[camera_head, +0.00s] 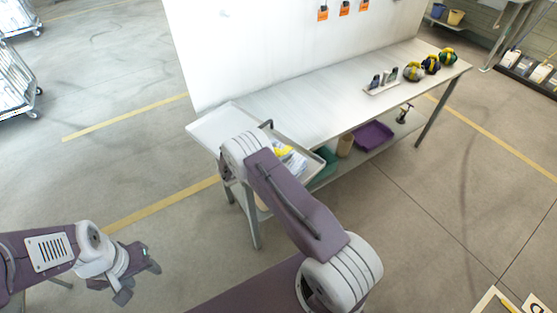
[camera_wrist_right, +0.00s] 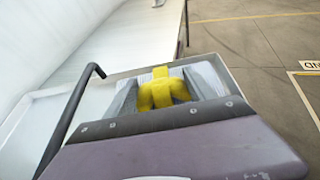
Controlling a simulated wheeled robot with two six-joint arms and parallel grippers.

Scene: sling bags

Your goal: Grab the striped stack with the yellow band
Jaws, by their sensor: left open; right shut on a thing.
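The striped stack (camera_head: 296,164), grey-white with a yellow band, shows at the tray on the near left end of the table, partly covered by my right arm. In the right wrist view my right gripper (camera_wrist_right: 165,92) is shut on the stack, with a grey finger on each side of the yellow band (camera_wrist_right: 162,88). I cannot tell whether the stack still touches the tray. In the head view the right fingers are mostly hidden behind the arm. My left gripper (camera_head: 137,276) is open and empty over the floor at lower left.
A purple bin (camera_head: 373,135) sits on the lower shelf.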

